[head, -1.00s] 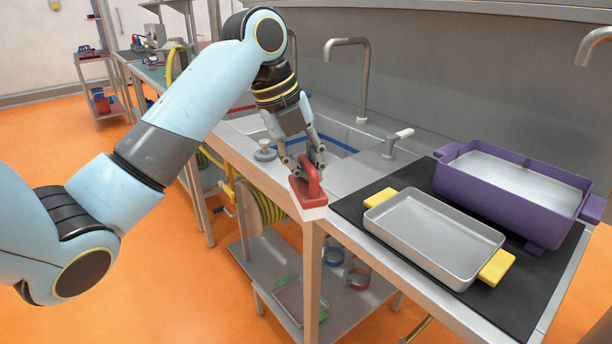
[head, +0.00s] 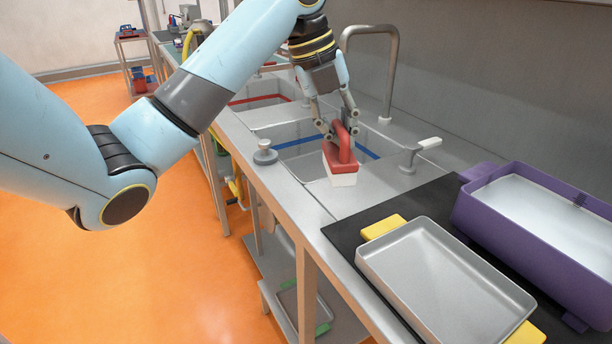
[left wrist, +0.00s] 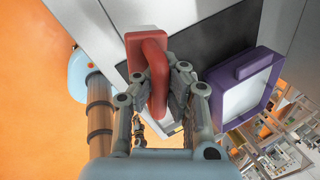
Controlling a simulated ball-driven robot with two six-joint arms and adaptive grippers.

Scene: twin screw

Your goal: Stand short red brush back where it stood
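The short red brush (head: 341,161) has a red body with a loop handle and white bristles below. In the head view it is upright at the steel counter (head: 350,196), just in front of the sink with the blue rim. I cannot tell whether its bristles touch the counter. My left gripper (head: 338,128) is shut on the brush's red handle from above. In the left wrist view the red brush (left wrist: 150,60) shows between the two fingers (left wrist: 158,95). My right gripper is not in view.
A grey tray with yellow handles (head: 440,283) and a purple tub (head: 535,235) stand on a black mat (head: 350,235) at the right. A tap lever (head: 415,155) is right of the brush. A round steel knob (head: 264,152) is left of it.

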